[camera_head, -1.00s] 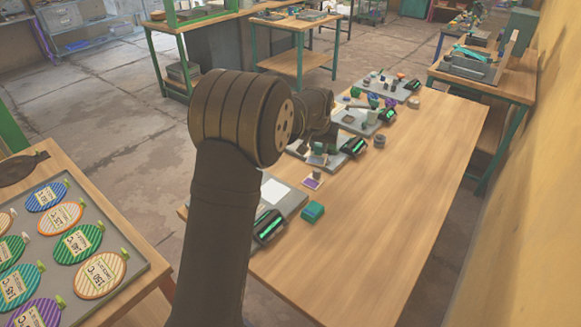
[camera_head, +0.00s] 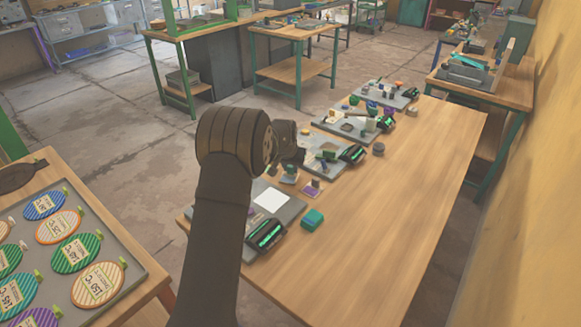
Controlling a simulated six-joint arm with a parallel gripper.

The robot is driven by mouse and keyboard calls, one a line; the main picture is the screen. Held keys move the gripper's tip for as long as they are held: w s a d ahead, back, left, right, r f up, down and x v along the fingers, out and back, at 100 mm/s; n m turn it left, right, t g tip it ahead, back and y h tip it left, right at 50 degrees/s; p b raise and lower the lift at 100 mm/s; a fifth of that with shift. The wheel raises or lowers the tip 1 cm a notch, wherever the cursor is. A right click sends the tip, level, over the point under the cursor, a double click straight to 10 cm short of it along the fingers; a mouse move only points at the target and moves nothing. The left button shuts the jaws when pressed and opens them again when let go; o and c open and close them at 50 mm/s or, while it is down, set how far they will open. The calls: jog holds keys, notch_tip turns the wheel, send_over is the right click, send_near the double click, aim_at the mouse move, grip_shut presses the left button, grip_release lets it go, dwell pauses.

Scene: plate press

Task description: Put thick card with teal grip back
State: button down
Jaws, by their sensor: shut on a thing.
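My arm reaches over the long wooden table, and its wrist hides most of my gripper (camera_head: 291,164). The gripper appears shut on a small pale card (camera_head: 289,179), just beyond the nearest station. The card's grip colour is too small and shaded to tell. I cannot tell whether the card touches anything below. A card with purple on it (camera_head: 312,188) stands just right of it. The nearest grey station (camera_head: 288,209) has a bare white square plate (camera_head: 270,201) and a dark unit with a green display (camera_head: 266,233).
A teal-green block (camera_head: 312,219) lies on the table right of the nearest station. Further stations (camera_head: 345,128) with several small parts line the table's left edge. The table's right side (camera_head: 420,180) is clear. A tray of striped oval tags (camera_head: 130,290) is at left.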

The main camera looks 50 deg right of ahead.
aim_at(287, 182)
jog(key=shift+f, duration=0.15)
jog(key=c, duration=1.2)
grip_release()
jog(key=shift+r, duration=0.25)
jog(key=v, duration=1.1)
jog(key=shift+r, duration=0.4)
jog(key=shift+a, duration=0.15)
